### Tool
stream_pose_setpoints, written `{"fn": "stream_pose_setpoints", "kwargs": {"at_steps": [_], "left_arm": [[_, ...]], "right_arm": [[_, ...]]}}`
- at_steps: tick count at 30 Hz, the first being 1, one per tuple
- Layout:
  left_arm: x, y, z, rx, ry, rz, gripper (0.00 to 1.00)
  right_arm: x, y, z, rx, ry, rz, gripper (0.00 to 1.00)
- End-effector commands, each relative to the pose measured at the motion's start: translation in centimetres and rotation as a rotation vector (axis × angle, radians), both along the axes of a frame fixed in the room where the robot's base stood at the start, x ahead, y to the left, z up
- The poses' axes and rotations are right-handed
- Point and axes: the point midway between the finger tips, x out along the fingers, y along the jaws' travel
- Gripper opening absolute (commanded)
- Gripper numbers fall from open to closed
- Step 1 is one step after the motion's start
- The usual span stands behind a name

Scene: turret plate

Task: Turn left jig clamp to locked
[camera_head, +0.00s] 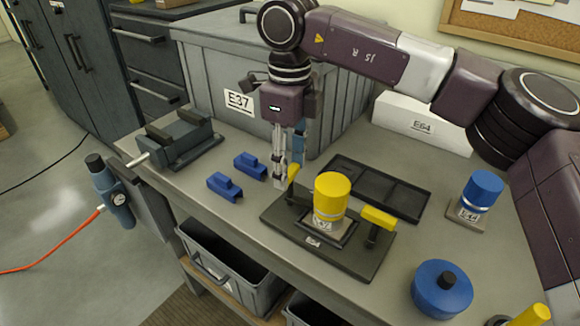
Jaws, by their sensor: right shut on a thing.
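The jig is a dark base plate (363,263) on the workbench. A yellow cylinder (331,193) stands upright in its middle on a labelled square block (327,227). The left jig clamp (293,174) shows a small yellow part at the plate's back left, partly hidden by my right gripper (281,181). That gripper points down and is shut on the left jig clamp. The right jig clamp (379,217) has a yellow handle lying across a dark post at the plate's right side. My left gripper is not in view.
A grey crate E37 (215,78) stands behind. A dark tray (410,202) lies behind the jig. Two blue parts (225,187) and a vise (180,140) are left. A blue cylinder (483,188) and a blue round part (441,289) are right.

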Motion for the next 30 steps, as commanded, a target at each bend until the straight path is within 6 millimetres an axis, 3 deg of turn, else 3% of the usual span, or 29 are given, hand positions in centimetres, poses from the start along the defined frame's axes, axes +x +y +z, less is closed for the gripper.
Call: {"fn": "stream_pose_setpoints", "kwargs": {"at_steps": [12, 27, 28, 30], "left_arm": [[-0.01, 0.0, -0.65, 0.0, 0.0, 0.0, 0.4], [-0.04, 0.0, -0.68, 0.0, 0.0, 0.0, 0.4], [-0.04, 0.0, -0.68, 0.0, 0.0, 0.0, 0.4], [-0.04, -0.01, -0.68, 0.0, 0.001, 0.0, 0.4]], "right_arm": [[0.09, 0.02, 0.15, 0.002, -0.003, -0.159, 0.19], [0.13, 0.0, 0.19, 0.002, -0.004, -0.175, 0.19], [0.13, 0.0, 0.19, 0.002, -0.004, -0.175, 0.46], [0.11, -0.01, 0.17, 0.003, -0.004, -0.174, 0.51]]}}
